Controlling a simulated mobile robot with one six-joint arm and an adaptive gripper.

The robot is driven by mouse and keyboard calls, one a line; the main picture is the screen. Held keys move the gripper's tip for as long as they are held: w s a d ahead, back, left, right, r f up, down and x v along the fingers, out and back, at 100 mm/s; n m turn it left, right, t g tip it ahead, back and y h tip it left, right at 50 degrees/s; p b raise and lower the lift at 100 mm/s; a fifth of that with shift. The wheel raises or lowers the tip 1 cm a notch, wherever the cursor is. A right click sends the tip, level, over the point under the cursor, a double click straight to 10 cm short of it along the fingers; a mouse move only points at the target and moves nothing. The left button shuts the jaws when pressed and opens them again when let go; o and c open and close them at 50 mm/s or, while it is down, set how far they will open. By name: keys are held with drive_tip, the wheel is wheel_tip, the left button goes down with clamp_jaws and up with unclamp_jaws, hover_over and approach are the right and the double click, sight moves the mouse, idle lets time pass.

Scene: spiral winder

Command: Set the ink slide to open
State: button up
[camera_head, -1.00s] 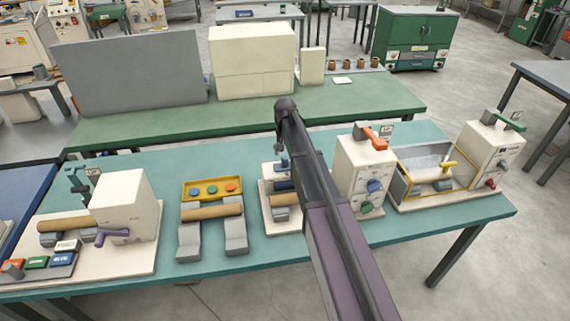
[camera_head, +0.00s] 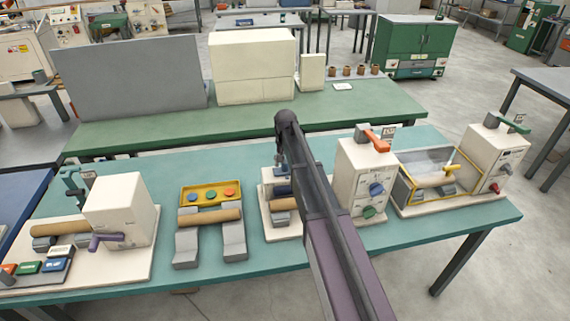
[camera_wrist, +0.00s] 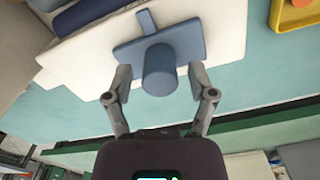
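The wrist view shows a blue-grey slide plate (camera_wrist: 126,52) with a thick round knob (camera_wrist: 158,72), lying on a cream machine part (camera_wrist: 85,60). I take it to be the ink slide, but no label is readable. My gripper (camera_wrist: 161,76) is open, one finger on each side of the knob, with a visible gap on both sides. In the head view, the cream unit (camera_head: 268,212) with a blue part (camera_head: 283,187) is partly hidden behind my arm. My gripper is mostly hidden there too.
A yellow tray (camera_head: 186,201) with coloured buttons and a roller (camera_head: 208,215) stand left of the unit. A cream box (camera_head: 362,175) with an orange lever and knobs stands close on the right. A guarded yellow-framed station (camera_head: 404,190) is farther right. Bare teal tabletop (camera_head: 150,268) lies in front.

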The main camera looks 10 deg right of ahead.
clamp_jaws()
drive_tip(key=shift+d, duration=3.15)
drive_tip(key=shift+o, duration=1.2)
unclamp_jaws()
drive_tip(key=shift+d, duration=0.15)
